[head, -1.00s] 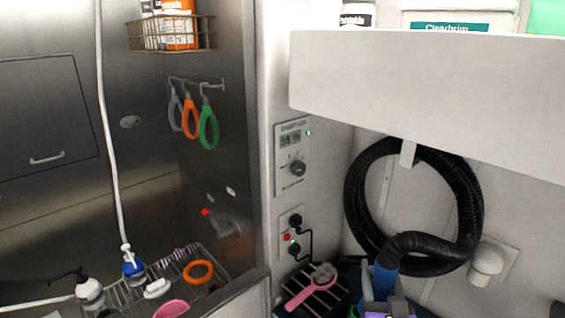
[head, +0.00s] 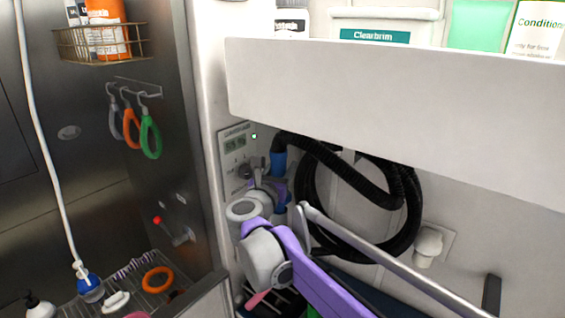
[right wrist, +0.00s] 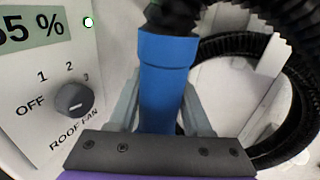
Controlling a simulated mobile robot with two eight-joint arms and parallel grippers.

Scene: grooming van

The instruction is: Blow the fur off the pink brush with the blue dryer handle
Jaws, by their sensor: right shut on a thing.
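The blue dryer handle (head: 278,164) is upright in front of the wall panel, with its black hose (head: 345,168) running from its top. My right gripper (head: 277,178) is shut on it. In the right wrist view the blue handle (right wrist: 167,85) stands between the two grey fingers of my gripper (right wrist: 161,108). Only a small part of the pink brush (head: 257,299) shows, low in the head view behind my right arm. Its bristle end and any fur on it are hidden. My left gripper is not in view.
A roof fan panel with a knob (right wrist: 75,99) is close left of the handle. A steel tub with a wire rack (head: 130,285) holding bottles and an orange ring (head: 158,280) lies left.

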